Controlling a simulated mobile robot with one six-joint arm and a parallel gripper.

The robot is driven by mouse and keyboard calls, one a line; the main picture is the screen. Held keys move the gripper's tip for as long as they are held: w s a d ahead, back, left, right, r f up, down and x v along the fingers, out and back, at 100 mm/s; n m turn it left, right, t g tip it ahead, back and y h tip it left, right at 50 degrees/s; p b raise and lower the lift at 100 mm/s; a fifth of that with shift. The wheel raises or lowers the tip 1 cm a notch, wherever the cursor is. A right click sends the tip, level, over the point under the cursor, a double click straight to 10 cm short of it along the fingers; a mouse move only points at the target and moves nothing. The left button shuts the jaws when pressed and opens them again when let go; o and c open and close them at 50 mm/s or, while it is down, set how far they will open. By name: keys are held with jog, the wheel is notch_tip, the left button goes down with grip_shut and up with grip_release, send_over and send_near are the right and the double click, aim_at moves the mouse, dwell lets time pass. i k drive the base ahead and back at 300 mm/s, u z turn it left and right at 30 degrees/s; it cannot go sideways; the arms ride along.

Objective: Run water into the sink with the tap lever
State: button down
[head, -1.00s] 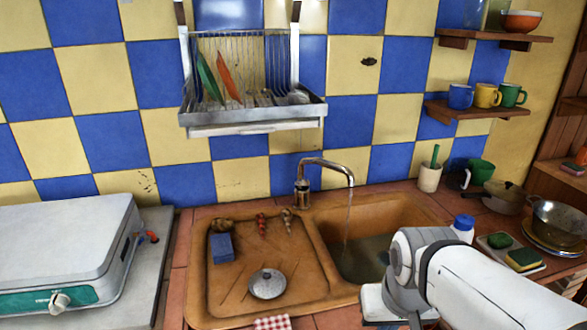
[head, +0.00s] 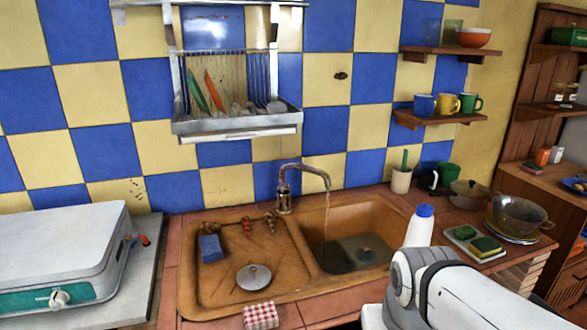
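The tap (head: 303,178) stands at the back of the brown sink unit, with its spout arched over the basin. A thin stream of water (head: 326,218) falls from the spout into the sink basin (head: 365,216). Dark water or a dark bottom with a round drain shows in the basin. I cannot make out the tap's lever clearly; the tap body (head: 284,192) is small and upright. My arm enters from the lower right. My gripper is out of frame below, so its fingers do not show.
A white bottle with a blue cap (head: 419,228) stands right of the basin, near my arm. The drainboard holds a metal lid (head: 254,277) and a blue sponge (head: 211,248). A checked cloth (head: 260,315) lies at the front edge. A dish rack (head: 237,123) hangs above.

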aim_at(284, 184)
jog(key=i, duration=0.85)
jog(key=u, duration=0.05)
